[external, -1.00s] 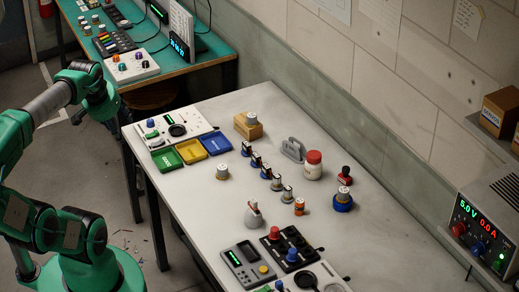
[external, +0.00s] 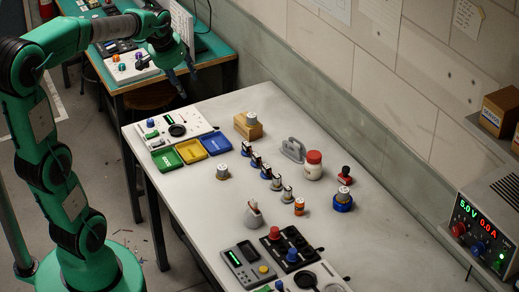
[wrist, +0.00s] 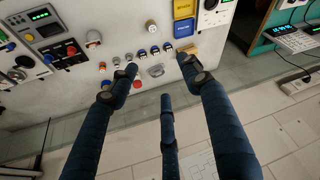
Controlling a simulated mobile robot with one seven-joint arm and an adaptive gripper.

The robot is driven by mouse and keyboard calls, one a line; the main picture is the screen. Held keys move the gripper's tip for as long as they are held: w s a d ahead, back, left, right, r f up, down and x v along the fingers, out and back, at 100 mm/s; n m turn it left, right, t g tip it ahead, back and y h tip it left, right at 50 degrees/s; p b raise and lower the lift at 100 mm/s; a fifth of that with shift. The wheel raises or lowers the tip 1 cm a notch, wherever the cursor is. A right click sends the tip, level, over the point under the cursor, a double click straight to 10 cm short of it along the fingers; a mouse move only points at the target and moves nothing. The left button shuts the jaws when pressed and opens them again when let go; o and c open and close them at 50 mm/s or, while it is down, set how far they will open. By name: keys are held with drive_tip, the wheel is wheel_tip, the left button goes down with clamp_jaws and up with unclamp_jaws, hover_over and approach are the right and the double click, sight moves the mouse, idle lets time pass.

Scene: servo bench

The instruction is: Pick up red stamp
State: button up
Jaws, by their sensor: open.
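The red stamp (external: 345,176) has a red base and a dark rounded handle. It stands upright on the right part of the white bench, near the wall side, in the external view. My gripper (external: 184,74) is high at the upper left, beyond the bench's far left corner and well away from the stamp. In the wrist view my gripper (wrist: 157,72) has its dark blue fingers spread, with nothing between them. A small red patch shows there beside the left finger, but I cannot tell whether it is the stamp or the jar's lid.
A white jar with a red lid (external: 313,166) stands left of the stamp. A blue round holder with a knob (external: 343,201) is just in front of it. A grey stand (external: 293,149) and several small stamps lie farther left. The bench's right side (external: 400,235) is clear.

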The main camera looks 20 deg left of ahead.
drive_tip(key=w+d+f+m+p, duration=0.1)
drive_tip(key=w+d+f, duration=0.3)
drive_tip(key=w+d, duration=0.7)
drive_tip(key=m+g+h+p, duration=0.1)
drive_tip(key=m+g+p, duration=0.1)
drive_tip(key=m+p, duration=0.15)
hover_over(344, 169)
drive_tip(key=s+a, duration=0.2)
drive_tip(key=s, duration=0.1)
wheel_tip(344, 169, down, 28)
drive_tip(key=shift+w+a+r, duration=0.15)
drive_tip(key=shift+x, duration=4.3)
drive_tip(key=shift+w, duration=0.1)
drive_tip(key=shift+x, duration=2.6)
